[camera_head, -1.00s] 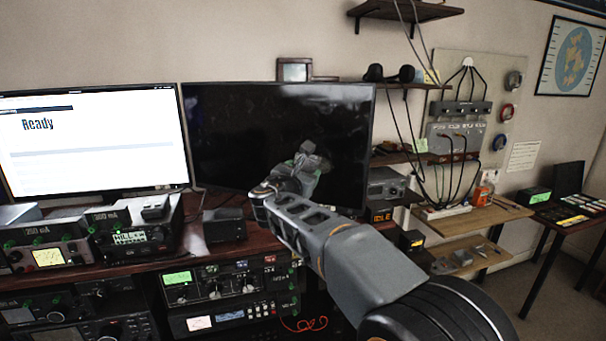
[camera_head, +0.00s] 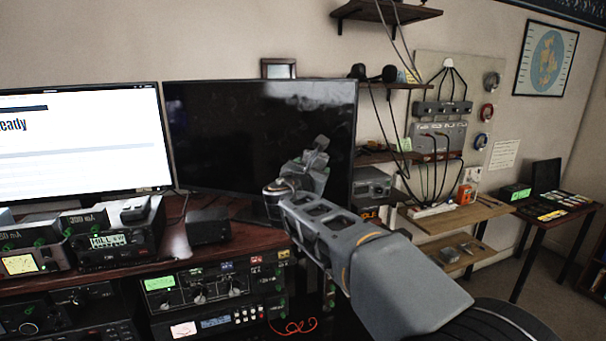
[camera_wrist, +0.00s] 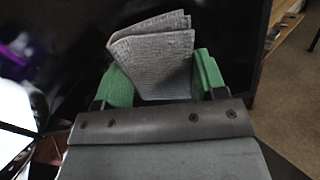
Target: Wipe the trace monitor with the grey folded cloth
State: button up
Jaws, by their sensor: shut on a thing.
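The grey folded cloth (camera_wrist: 152,58) is held between the green finger pads of my gripper (camera_wrist: 163,80) in the wrist view. Its folded layers stick out past the fingertips. In the head view my gripper (camera_head: 312,160) is in front of the right part of the dark monitor (camera_head: 225,135), and its fingers and the cloth are hard to make out there. The monitor has a black screen with pale, cloudy smears along its upper right. Whether the cloth touches the screen cannot be told.
A lit monitor (camera_head: 75,140) reading "eady" stands to the left. A small black box (camera_head: 208,225) sits on the desk before the dark monitor. Radio units (camera_head: 210,295) fill the rack below. Shelves with gear and hanging cables (camera_head: 435,150) are to the right.

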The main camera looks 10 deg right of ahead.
jog(key=shift+s+d+f+b, duration=0.35)
jog(key=shift+d+f+b, duration=0.15)
jog(key=shift+d, duration=0.15)
jog(key=shift+w+a+p, duration=0.3)
jog(key=shift+w+a, duration=0.15)
jog(key=shift+a, duration=0.35)
jog(key=shift+w+a+p, duration=0.3)
jog(key=shift+w+a, duration=0.15)
jog(key=shift+a, duration=0.3)
jog(key=shift+w+a+f, duration=0.1)
jog(key=shift+a+f, duration=0.05)
jog(key=shift+a, duration=0.1)
jog(key=shift+c, duration=0.3)
jog(key=a, duration=0.1)
jog(key=w+a+p, duration=0.1)
jog(key=a+p, duration=0.1)
jog(key=shift+w+a+r, duration=0.15)
jog(key=shift+a+r, duration=0.05)
jog(key=shift+r, duration=0.15)
jog(key=b+v, duration=0.2)
jog(key=v, duration=0.4)
